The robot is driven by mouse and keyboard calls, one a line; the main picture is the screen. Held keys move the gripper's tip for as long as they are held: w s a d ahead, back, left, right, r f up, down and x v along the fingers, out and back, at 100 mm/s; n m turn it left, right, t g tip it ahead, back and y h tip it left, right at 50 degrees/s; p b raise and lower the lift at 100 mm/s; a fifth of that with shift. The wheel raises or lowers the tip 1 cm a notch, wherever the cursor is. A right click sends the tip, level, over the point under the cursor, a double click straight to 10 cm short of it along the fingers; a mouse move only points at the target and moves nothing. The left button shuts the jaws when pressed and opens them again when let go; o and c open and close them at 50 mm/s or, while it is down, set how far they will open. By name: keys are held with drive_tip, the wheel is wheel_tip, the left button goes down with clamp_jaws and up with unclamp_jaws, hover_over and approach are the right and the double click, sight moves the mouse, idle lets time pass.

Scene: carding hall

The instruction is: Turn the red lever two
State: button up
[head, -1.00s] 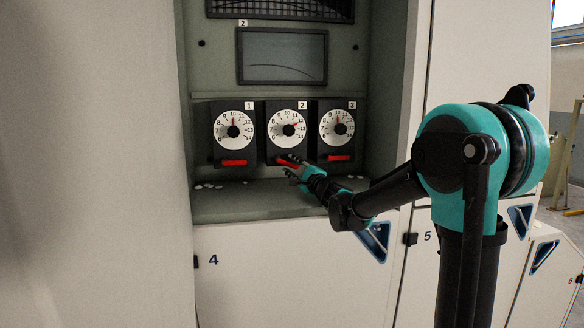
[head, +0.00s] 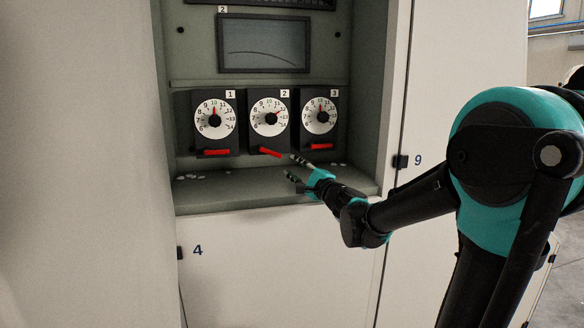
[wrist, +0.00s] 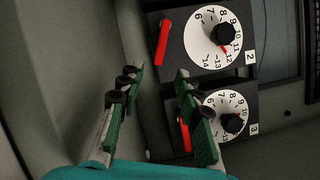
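Red lever two (head: 270,152) sits below the middle dial (head: 269,118), on the box labelled 2. It is tilted, its right end lower than its left. The dial's red pointer is near 12. In the wrist view, lever two (wrist: 163,42) lies beyond the fingertips at the top. My gripper (head: 292,167) is right of and below lever two in the head view, apart from it. In the wrist view, my gripper (wrist: 157,75) has its green-padded fingers spread with nothing between them.
Red lever one (head: 217,152) and red lever three (head: 321,146) lie about level on either side. In the wrist view, lever three (wrist: 184,135) shows close behind one finger. A ledge (head: 240,192) with small white bits runs below. A dark screen (head: 263,44) is above.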

drive_tip(key=shift+c, duration=0.9)
drive_tip(key=shift+w+a+r+n, duration=0.2)
drive_tip(key=shift+w+r+n, duration=0.05)
drive_tip(key=shift+n, duration=0.05)
drive_tip(key=shift+c, duration=1.3)
drive_tip(key=w+a+r+n+g, duration=0.1)
drive_tip(key=r+n, duration=0.1)
drive_tip(key=w+a+r+n+g, duration=0.2)
drive_tip(key=n, duration=0.1)
drive_tip(key=shift+w+a, duration=0.1)
clamp_jaws()
drive_tip(key=d+r+n+g+h, duration=0.5)
drive_tip(key=r+n+h, duration=0.1)
drive_tip(key=r+n, duration=0.45)
approach(269, 151)
drive_tip(key=w+f, duration=0.4)
drive_tip(key=w, duration=0.2)
drive_tip(key=shift+a+f, duration=0.2)
drive_tip(key=shift+f, duration=0.1)
